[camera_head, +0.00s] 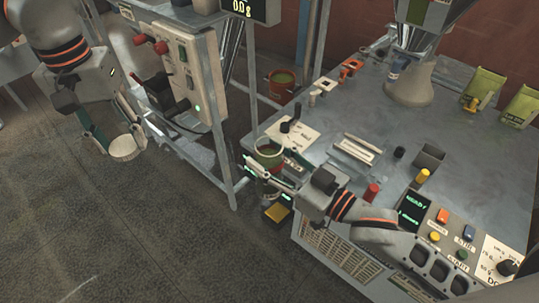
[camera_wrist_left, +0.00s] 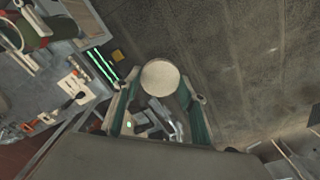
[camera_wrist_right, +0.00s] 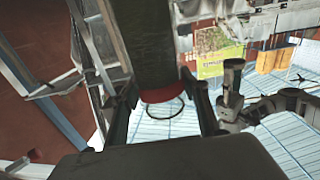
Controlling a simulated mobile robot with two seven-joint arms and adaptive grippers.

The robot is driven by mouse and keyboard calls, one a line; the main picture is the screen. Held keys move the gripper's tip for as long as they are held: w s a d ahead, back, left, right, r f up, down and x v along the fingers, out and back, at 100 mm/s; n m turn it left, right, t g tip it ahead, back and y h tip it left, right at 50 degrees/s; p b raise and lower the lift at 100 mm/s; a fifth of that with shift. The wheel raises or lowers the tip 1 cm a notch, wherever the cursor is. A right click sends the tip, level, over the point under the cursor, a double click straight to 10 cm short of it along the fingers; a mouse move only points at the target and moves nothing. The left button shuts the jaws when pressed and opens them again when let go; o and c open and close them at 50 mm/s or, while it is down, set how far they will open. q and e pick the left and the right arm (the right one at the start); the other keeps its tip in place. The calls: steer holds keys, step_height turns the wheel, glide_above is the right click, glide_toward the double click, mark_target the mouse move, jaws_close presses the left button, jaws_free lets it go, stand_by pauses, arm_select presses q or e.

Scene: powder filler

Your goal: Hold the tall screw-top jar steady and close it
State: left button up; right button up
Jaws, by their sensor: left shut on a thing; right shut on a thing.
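A round, pale, flat-topped lid (camera_head: 124,148) is gripped between the fingers of my left gripper (camera_head: 121,141), out over open floor at the left of the head view. Its disc (camera_wrist_left: 160,78) fills the gap between the fingertips in the left wrist view. The jar (camera_head: 268,155), with a reddish rim and green inside, is open at the top. My right gripper (camera_head: 269,178) is shut on it at the table's left edge. In the right wrist view the jar's red band (camera_wrist_right: 162,95) shows between the fingers. Lid and jar are well apart. The fingers partly hide the jar's lower part.
A metal frame with a control box (camera_head: 186,75) stands between the two grippers. The grey table (camera_head: 440,150) carries a funnel machine (camera_head: 410,80), knobs and labelled buttons. A red bucket (camera_head: 282,85) stands behind. The floor at lower left is clear.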

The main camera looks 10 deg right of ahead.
arm_select(q)
steer(key=w+d+r, duration=0.2)
steer(key=d+r, duration=0.1)
steer(key=d, duration=1.2)
steer(key=r+n, duration=0.1)
steer(key=r, duration=0.1)
glide_above(270, 141)
steer(key=shift+w, duration=0.1)
steer(key=shift+f, duration=2.05)
steer(key=shift+f, duration=0.1)
steer(key=shift+f, duration=0.8)
steer(key=shift+f, duration=0.55)
